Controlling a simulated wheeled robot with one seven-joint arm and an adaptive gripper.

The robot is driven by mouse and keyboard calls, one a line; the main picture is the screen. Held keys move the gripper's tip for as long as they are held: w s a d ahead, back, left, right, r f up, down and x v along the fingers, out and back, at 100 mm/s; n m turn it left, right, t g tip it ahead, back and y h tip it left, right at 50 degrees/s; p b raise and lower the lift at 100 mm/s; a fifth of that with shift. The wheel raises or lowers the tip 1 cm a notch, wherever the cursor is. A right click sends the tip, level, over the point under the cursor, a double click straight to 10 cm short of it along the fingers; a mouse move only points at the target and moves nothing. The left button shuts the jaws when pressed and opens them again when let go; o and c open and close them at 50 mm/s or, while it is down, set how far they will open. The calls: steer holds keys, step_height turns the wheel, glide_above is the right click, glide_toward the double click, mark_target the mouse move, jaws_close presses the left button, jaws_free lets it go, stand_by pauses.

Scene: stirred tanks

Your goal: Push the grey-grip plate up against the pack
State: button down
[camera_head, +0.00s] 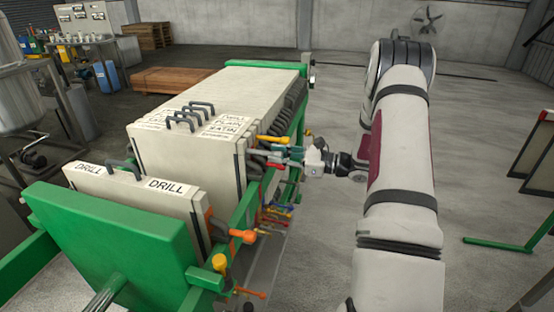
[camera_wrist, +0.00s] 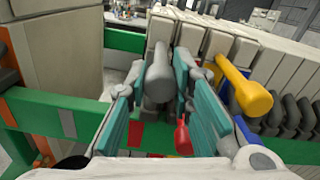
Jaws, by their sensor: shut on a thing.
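The pack (camera_head: 245,95) is a long row of pale plates between green rails; its upright edges also show in the wrist view (camera_wrist: 275,70). My gripper (camera_head: 290,157) is at the right side of the pack's near end. In the wrist view its teal-padded fingers (camera_wrist: 157,100) are shut around a thick grey grip (camera_wrist: 157,78), which sticks out from a pale plate (camera_wrist: 160,28) at the near end of the row. The fingers hide part of the grip. I cannot tell whether this plate touches the pack.
Plates marked DRILL (camera_head: 130,190) stand apart nearer the green end block (camera_head: 110,240), with an open gap before the pack. A yellow-handled tap (camera_wrist: 243,88) and a red one (camera_wrist: 183,137) are close to my fingers. Green rail (camera_wrist: 60,118) runs below.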

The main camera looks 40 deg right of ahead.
steer(key=shift+w+d+r, duration=0.15)
steer(key=shift+w+d, duration=0.05)
steer(key=shift+d, duration=0.1)
steer(key=c, duration=1.4)
jaws_free()
steer(key=shift+o, duration=0.2)
steer(key=v, duration=1.2)
steer(key=shift+s+a, duration=0.15)
steer(key=shift+a, duration=0.05)
steer(key=s+a+r+n+g, duration=0.2)
steer(key=a+r+n+g, duration=0.2)
steer(key=a, duration=0.4)
steer(key=s+a+r+n+g, duration=0.1)
steer(key=a+r+n+g, duration=0.3)
steer(key=a, duration=0.5)
steer(key=s+a+r+n+g, duration=0.25)
steer(key=a+n+g, duration=0.2)
steer(key=a, duration=0.35)
steer(key=s+a+r+n+t+h, duration=0.1)
steer(key=s+a+r+n+h, duration=0.1)
steer(key=s+n+h, duration=0.3)
steer(key=s+a+r+n+t+h, duration=0.1)
steer(key=s+a+r+n+h, duration=0.2)
steer(key=s+n+h, duration=0.3)
steer(key=s+a+n, duration=0.1)
steer(key=s+n, duration=0.1)
steer(key=s, duration=0.3)
steer(key=shift+a+n, duration=0.15)
steer(key=shift+n, duration=0.2)
